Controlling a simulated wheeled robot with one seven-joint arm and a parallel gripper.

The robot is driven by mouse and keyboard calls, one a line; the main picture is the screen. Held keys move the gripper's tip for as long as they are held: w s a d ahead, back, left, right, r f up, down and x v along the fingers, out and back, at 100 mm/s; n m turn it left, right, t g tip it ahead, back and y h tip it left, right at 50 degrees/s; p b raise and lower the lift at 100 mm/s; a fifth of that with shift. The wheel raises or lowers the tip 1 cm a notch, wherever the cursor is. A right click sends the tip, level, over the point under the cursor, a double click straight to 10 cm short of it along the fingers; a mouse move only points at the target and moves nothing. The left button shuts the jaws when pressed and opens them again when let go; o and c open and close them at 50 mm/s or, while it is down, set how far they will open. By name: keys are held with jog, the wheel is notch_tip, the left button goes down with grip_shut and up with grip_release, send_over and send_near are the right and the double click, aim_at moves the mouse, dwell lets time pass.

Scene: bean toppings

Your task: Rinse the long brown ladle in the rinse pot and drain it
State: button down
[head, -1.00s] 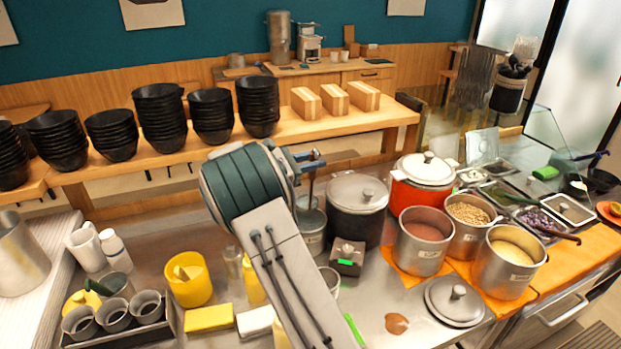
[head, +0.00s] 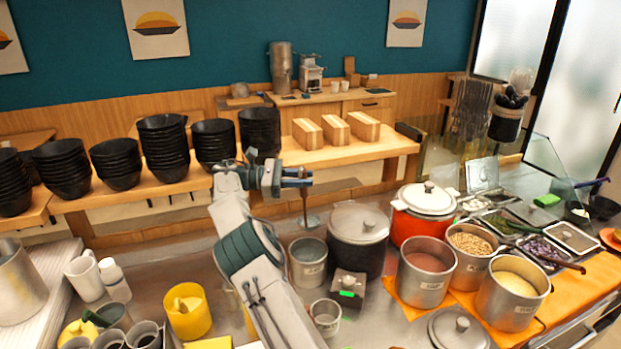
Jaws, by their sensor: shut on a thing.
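My gripper (head: 300,179) is shut on the upper handle of the long brown ladle (head: 304,203). The ladle hangs about upright, with its pale, shiny bowl (head: 309,222) at the lower end. The bowl shows just above the rinse pot (head: 308,268), a grey metal pot with a white label and liquid inside. The bowl appears clear of the pot's rim. Whether drops fall from it is too small to tell.
A large dark lidded pot (head: 357,250) stands right beside the rinse pot. A small metal cup (head: 325,318) and a grey box with a green light (head: 348,286) are in front. Stacked black bowls (head: 214,140) line the shelf behind.

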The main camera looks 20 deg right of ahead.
jog(key=shift+a+f+g, duration=0.6)
jog(key=shift+a+f, duration=1.05)
jog(key=shift+f, duration=0.1)
jog(key=s+d+f+m+t+y+b, duration=0.3)
jog(key=s+f+b, duration=0.5)
jog(key=b, duration=0.7)
jog(key=s+d+f+m+t+y+b, duration=0.3)
jog(key=s+f+b, duration=0.6)
jog(key=b, duration=0.7)
jog(key=m+t+y, duration=0.1)
jog(key=m+t, duration=0.1)
jog(key=shift+d+f+m+t, duration=0.25)
jog(key=shift+f+m+t, duration=0.05)
jog(key=shift+b, duration=0.35)
dwell(0.3)
